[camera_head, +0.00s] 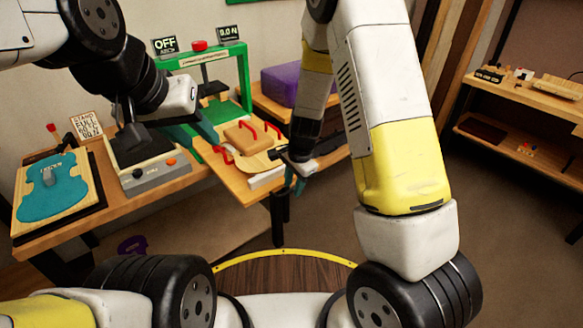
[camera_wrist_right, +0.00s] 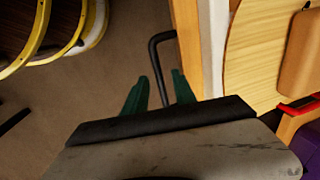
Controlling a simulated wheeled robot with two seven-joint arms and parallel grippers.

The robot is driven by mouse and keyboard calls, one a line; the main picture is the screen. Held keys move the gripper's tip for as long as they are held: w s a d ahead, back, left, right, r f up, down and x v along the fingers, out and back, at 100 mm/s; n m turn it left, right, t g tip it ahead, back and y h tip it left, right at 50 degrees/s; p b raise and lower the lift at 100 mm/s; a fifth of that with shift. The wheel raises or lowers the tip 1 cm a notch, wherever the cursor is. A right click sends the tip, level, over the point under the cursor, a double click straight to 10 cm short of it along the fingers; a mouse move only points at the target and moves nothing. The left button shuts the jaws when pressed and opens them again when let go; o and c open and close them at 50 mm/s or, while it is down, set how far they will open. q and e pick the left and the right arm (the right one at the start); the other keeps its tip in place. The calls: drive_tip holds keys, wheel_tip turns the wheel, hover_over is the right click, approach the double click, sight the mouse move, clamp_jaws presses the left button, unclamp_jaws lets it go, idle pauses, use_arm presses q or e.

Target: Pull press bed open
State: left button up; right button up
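The press (camera_head: 243,75) has a green frame and stands on the bench at the back. Its wooden bed (camera_head: 230,178) extends out toward me, carrying a tan block and a thin pale wooden plate between red clamps. A black bar handle (camera_wrist_right: 154,45) shows beside the bed's edge in the right wrist view. My right gripper (camera_wrist_right: 159,75) is open, with the handle bar between its green fingers and gaps visible; in the head view it is at the bed's front right (camera_head: 297,184). My left gripper (camera_head: 205,130) appears open and empty, above the bench by the press's left post.
A teal violin-shaped form (camera_head: 50,195) lies on a board at the bench's left. A grey scale-like device (camera_head: 155,175) stands beside the press. A purple box (camera_head: 285,85) is behind. Shelves (camera_head: 530,95) stand at right; floor lies open between.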

wheel_tip(320, 180, up, 8)
drive_tip(key=s, duration=0.1)
drive_tip(key=shift+d+f, duration=0.2)
drive_tip(key=shift+d, duration=0.25)
drive_tip(key=shift+s, duration=0.1)
drive_tip(key=s+d+r+n+t+y, duration=0.1)
drive_tip(key=s+d+r+n, duration=0.2)
drive_tip(key=r, duration=0.5)
drive_tip(key=s+d+r+n+t+y, duration=0.1)
drive_tip(key=s+d+r+n, duration=0.15)
drive_tip(key=s+r, duration=0.5)
drive_tip(key=s+d+r+n+t+h, duration=0.1)
drive_tip(key=s+d+r+n+t, duration=0.1)
drive_tip(key=s+d+r+n, duration=0.2)
drive_tip(key=s+r+n, duration=0.2)
drive_tip(key=s+r, duration=0.2)
drive_tip(key=s, duration=0.1)
drive_tip(key=shift+s+d+r, duration=0.15)
drive_tip(key=shift+s+d, duration=0.05)
